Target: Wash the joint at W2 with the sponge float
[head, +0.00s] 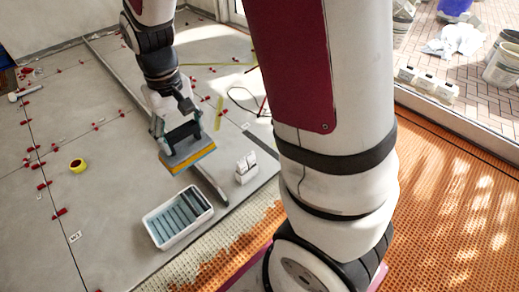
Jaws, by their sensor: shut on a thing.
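My gripper (184,128) is shut on the sponge float (189,158), which has a grey-blue plate and a yellow-orange sponge layer. The float is held over the grey tiles, tilted in the picture; whether it touches the floor I cannot tell. Dark joints run between the large grey tiles. A small white label (75,237) lies beside the joint at lower left, and another label (245,126) lies right of the gripper. Their lettering is too small to read surely, so I cannot tell which joint is W2.
A white wash tray (151,227) with blue-grey rollers stands below the float. A small white block-like item (246,171) and a long grey bar (206,180) lie nearby. Orange matting (450,190) covers the right.

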